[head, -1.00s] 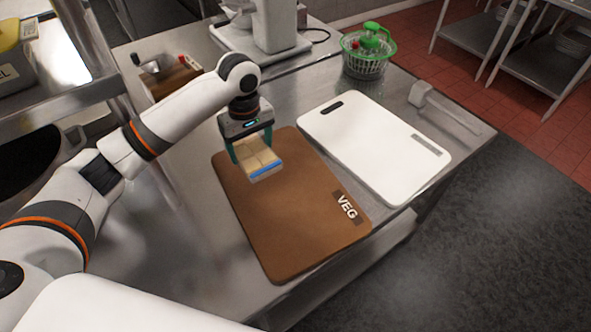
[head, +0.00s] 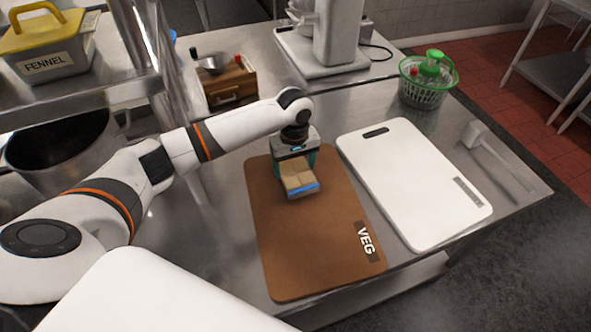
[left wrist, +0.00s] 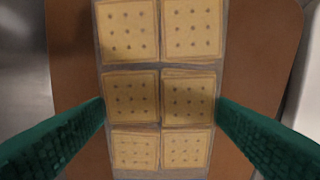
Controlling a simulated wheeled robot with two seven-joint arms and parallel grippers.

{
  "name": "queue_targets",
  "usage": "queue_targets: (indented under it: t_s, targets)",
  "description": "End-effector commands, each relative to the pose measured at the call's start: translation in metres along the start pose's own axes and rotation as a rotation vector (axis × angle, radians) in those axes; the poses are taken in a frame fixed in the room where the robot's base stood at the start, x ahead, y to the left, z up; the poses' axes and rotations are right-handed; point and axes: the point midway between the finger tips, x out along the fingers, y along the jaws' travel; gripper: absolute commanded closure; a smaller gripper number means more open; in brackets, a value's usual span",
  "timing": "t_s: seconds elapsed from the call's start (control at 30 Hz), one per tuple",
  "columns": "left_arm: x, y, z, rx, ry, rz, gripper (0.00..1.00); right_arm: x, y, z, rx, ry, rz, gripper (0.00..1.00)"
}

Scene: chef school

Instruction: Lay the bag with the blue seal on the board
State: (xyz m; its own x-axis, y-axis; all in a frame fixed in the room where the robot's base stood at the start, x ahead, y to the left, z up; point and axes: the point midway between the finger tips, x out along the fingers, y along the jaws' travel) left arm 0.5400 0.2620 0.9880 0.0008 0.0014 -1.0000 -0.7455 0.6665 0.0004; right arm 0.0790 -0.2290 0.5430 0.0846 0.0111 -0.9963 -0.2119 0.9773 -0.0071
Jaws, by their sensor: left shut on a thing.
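The bag with the blue seal (head: 302,184) is a clear pack of square tan crackers, with a blue strip along its near end in the head view. My left gripper (head: 296,168) is shut on it, with green fingers on its two sides. In the left wrist view the bag (left wrist: 160,60) lies lengthwise between the fingers, and brown board shows around it. The brown board (head: 310,243), marked VEG, lies flat on the steel table under the bag. I cannot tell whether the bag touches it. My right gripper is not in view.
A white board (head: 415,185) lies right of the brown one, with a mallet (head: 490,150) beyond it. A green salad spinner (head: 427,82), a wooden grinder box (head: 225,85) and a mixer stand (head: 335,45) are at the back. The near part of the brown board is clear.

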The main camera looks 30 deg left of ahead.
Motion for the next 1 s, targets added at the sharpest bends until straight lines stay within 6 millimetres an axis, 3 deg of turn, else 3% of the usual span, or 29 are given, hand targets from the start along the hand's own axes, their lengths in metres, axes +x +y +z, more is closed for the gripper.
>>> queue_targets:
  t_s: [0.2,0.53,0.57,0.7,1.0]
  targets:
    - [0.023,0.0,0.0,0.001,0.001,0.001,0.47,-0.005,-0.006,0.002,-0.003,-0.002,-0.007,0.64]
    - [0.026,0.0,0.0,0.0,0.001,0.0,0.47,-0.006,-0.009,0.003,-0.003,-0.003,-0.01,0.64]
    - [0.027,0.0,0.0,0.0,0.001,0.0,0.21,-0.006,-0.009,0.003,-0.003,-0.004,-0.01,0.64]
    - [0.027,0.0,0.0,0.0,0.0,0.0,0.01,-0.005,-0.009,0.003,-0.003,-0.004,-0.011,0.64]
    - [0.025,0.0,0.0,0.0,-0.001,0.0,0.01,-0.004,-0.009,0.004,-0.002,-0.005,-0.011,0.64]
